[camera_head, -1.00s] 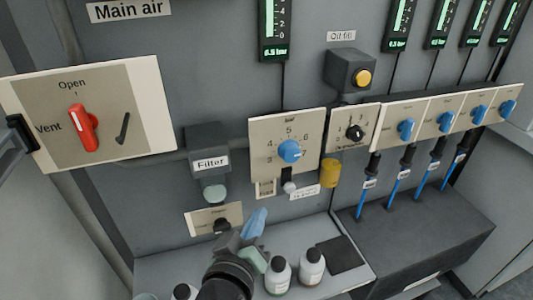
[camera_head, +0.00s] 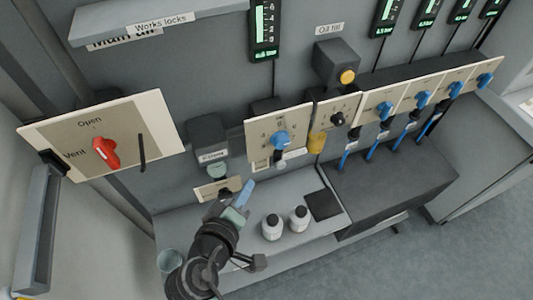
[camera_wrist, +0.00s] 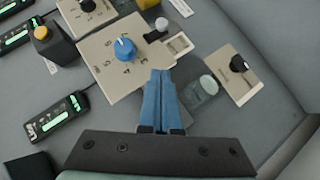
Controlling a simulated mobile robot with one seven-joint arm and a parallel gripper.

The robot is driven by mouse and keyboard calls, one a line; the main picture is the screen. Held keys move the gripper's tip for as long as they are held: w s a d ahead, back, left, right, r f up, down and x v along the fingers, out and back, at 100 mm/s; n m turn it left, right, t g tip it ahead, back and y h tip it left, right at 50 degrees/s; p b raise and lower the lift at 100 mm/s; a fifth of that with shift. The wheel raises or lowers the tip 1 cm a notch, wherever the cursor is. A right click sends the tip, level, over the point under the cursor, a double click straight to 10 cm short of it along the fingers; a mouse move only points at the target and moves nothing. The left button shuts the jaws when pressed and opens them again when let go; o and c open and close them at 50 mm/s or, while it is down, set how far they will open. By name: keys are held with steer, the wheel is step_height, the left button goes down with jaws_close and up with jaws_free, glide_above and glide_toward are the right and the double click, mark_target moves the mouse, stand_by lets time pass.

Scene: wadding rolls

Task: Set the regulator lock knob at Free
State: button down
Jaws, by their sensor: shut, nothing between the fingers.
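The regulator panel (camera_head: 293,124) carries a blue dial knob (camera_head: 280,140) with a number scale; it also shows in the wrist view (camera_wrist: 103,55). Just below that dial is a small pale knob (camera_head: 281,163) beside a small label plate (camera_head: 261,166), which look like the regulator lock; its lettering is too small to read now. In the wrist view the pale knob (camera_wrist: 161,24) sits past the blue dial, by the panel's edge. My gripper (camera_head: 248,187), with blue fingers, is shut and empty, below and left of the pale knob and apart from it. The fingertips (camera_wrist: 160,73) point toward the panel.
A filter (camera_head: 211,150) and a small plate with a black knob (camera_wrist: 238,63) are close to my gripper. Bottles (camera_head: 271,227) stand on the bench below. A yellow-button box (camera_head: 338,66) juts out above right. The red-handled Vent panel (camera_head: 105,150) is at left.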

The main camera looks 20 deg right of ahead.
mark_target(281, 165)
stand_by(0.4)
steer(key=s+d+f+p+x, duration=0.1)
steer(key=s+x, duration=0.1)
steer(key=x, duration=1)
steer(key=shift+w+d+f, duration=0.3)
steer(key=shift+d, duration=0.2)
step_height(281, 165, down, 4)
steer(key=b, duration=0.3)
